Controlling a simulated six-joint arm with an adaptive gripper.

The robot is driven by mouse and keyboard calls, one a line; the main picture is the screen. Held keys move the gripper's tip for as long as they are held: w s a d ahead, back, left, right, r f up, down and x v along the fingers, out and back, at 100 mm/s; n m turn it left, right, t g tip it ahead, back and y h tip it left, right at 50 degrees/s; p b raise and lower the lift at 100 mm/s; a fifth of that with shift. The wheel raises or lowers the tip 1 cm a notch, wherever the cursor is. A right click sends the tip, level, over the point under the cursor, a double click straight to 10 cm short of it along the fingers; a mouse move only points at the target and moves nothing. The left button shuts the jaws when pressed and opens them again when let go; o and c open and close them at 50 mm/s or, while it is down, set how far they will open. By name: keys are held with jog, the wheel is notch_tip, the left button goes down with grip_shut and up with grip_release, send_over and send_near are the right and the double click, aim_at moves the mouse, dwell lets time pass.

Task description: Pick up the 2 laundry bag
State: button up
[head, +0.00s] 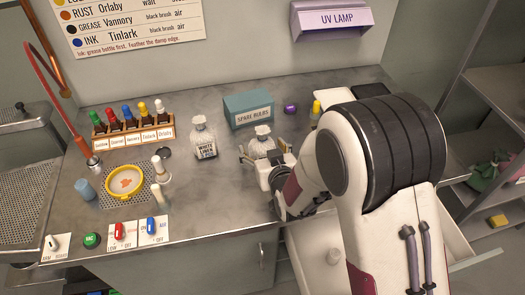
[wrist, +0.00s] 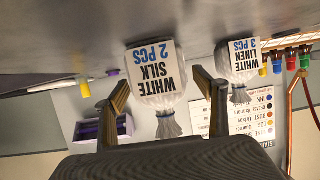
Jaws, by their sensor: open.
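A small clear laundry bag labelled "WHITE SILK 2 PCS" (wrist: 155,68) stands on the grey worktop; in the head view this bag (head: 262,141) is just beyond my gripper, its lower part partly hidden. My gripper (wrist: 158,82) is open, with one finger on each side of the silk bag in the wrist view, which is upside down. I cannot tell whether either finger touches it. A second bag, labelled "WHITE LINEN 3 PCS" (wrist: 242,70), stands outside the fingers; in the head view this linen bag (head: 203,143) is to the left of the silk bag.
A teal "SPARE BULBS" box (head: 248,111) stands just behind the bags. A rack of colored bottles (head: 133,134) and a round yellow hoop (head: 125,182) are at the left. A purple UV lamp (head: 332,20) hangs on the wall. Worktop is clear in front of the linen bag.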

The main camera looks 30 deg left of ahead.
aim_at(262, 131)
dwell(0.5)
jog(key=c, duration=1.3)
jog(key=shift+a, duration=0.1)
jog(key=shift+c, duration=0.2)
jog(key=shift+r, duration=0.15)
jog(key=shift+w+r, duration=0.1)
jog(key=shift+r, duration=4.8)
